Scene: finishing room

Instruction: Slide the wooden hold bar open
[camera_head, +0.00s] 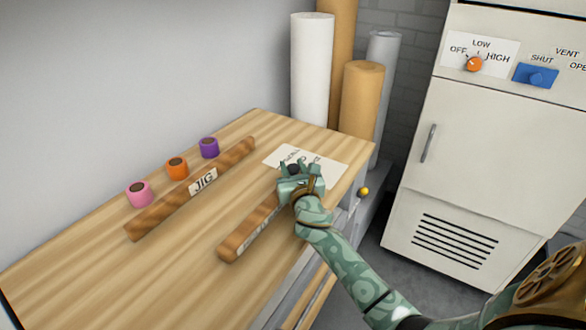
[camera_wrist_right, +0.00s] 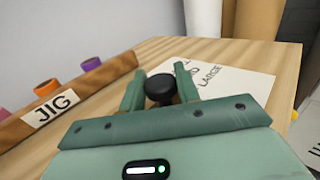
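A wooden bar (camera_head: 250,227) with a partly covered label lies along the right front edge of the bench; I take it for the hold bar. My right gripper (camera_head: 300,173) is over its far end and hides that part. In the right wrist view a black knob (camera_wrist_right: 160,89) stands between the two green fingers of my right gripper (camera_wrist_right: 162,86). The fingers are apart, with the knob nearly filling the gap; firm contact cannot be made out. The knob also shows beside the fingers in the head view (camera_head: 293,169). My left gripper is out of view.
A wooden JIG bar (camera_head: 165,205) lies on the bench (camera_head: 90,265), with pink (camera_head: 139,194), orange (camera_head: 177,168) and purple (camera_head: 209,148) spools behind it. A printed sheet (camera_head: 328,172) lies by the far end. Rolls (camera_head: 312,70) and a white cabinet (camera_head: 470,150) stand beyond.

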